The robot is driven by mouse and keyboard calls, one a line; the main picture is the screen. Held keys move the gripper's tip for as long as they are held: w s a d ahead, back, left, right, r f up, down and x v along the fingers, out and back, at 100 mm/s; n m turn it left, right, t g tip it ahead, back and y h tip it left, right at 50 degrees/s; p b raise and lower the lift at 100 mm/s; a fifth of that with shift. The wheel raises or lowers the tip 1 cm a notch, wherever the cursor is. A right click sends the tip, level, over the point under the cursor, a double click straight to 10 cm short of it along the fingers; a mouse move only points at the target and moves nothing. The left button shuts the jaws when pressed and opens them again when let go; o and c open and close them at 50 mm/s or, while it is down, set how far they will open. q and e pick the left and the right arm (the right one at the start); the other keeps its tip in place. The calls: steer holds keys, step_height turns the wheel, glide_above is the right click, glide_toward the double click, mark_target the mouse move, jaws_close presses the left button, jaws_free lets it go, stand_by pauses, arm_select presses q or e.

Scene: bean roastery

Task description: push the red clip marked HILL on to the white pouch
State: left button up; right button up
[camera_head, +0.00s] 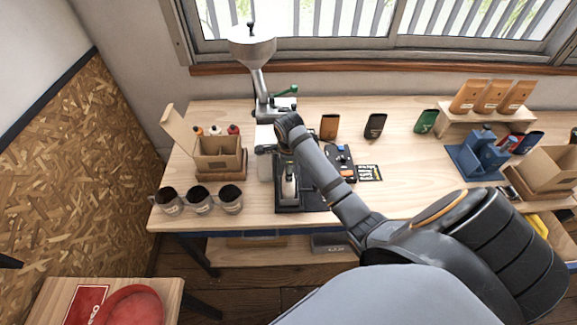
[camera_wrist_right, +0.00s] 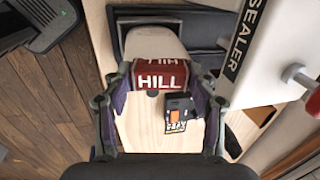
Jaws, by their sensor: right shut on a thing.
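The red clip (camera_wrist_right: 160,76) carries the white word HILL and sits between the fingers of my right gripper (camera_wrist_right: 158,88), which is shut on it. The pale, cream-white pouch (camera_wrist_right: 155,42) is right beyond the clip in the wrist view. The pouch meets the clip's far edge; I cannot tell how far the clip's jaws go over it. In the head view my right arm reaches in from the right over the dark stand (camera_head: 300,207) and hides the clip. A pale piece (camera_head: 289,188), probably the pouch, shows below the wrist. My left gripper is not in view.
A white sealer (camera_wrist_right: 240,40) stands close on the right in the wrist view. On the bench, a grinder (camera_head: 252,48) is behind, and an open carton (camera_head: 218,160) and several dark cups (camera_head: 198,200) are left. Bare bench top (camera_head: 420,180) lies to the right.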

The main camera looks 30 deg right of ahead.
steer(key=shift+s+f, duration=0.2)
steer(key=shift+f, duration=0.1)
steer(key=shift+s+f, duration=0.1)
steer(key=shift+f, duration=0.1)
steer(key=shift+c, duration=1.2)
steer(key=shift+o, duration=0.5)
steer(key=shift+a+f, duration=0.1)
steer(key=shift+f, duration=0.1)
steer(key=shift+o, duration=0.5)
steer(key=shift+f, duration=0.15)
steer(key=shift+w, duration=0.2)
steer(key=o, duration=1.2)
steer(key=shift+w+d, duration=0.1)
steer(key=shift+d, duration=0.1)
